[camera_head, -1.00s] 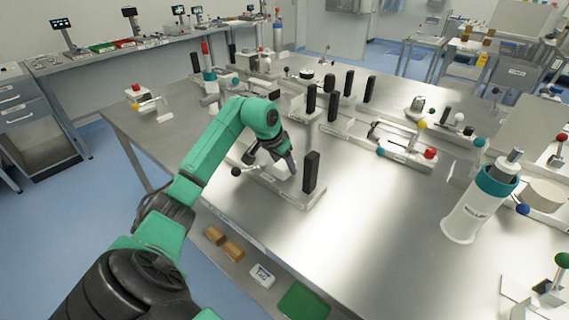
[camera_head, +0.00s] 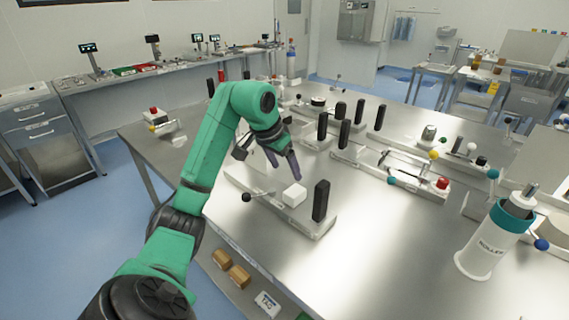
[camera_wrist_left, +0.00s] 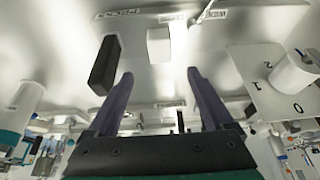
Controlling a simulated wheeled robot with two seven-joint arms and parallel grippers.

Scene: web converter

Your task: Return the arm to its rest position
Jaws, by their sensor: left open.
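My left arm comes in from the left, and its left gripper (camera_head: 283,165) hangs over the near fixture on the steel table, apart from it. In the left wrist view the two dark fingers of the gripper (camera_wrist_left: 160,75) stand wide apart with nothing between them. The near fixture (camera_head: 268,205) is a pale bar with a white block (camera_head: 294,194), an upright black block (camera_head: 321,200) and a black ball knob (camera_head: 247,197). In the wrist view the black block (camera_wrist_left: 105,65) and white block (camera_wrist_left: 159,45) lie beyond the fingertips. My right gripper is not in view.
Behind stands another fixture with a red knob (camera_head: 442,183) and several upright black blocks. A white roller cylinder with a teal collar (camera_head: 495,235) stands at the right. The steel table (camera_head: 390,255) is bare between the near fixture and the cylinder.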

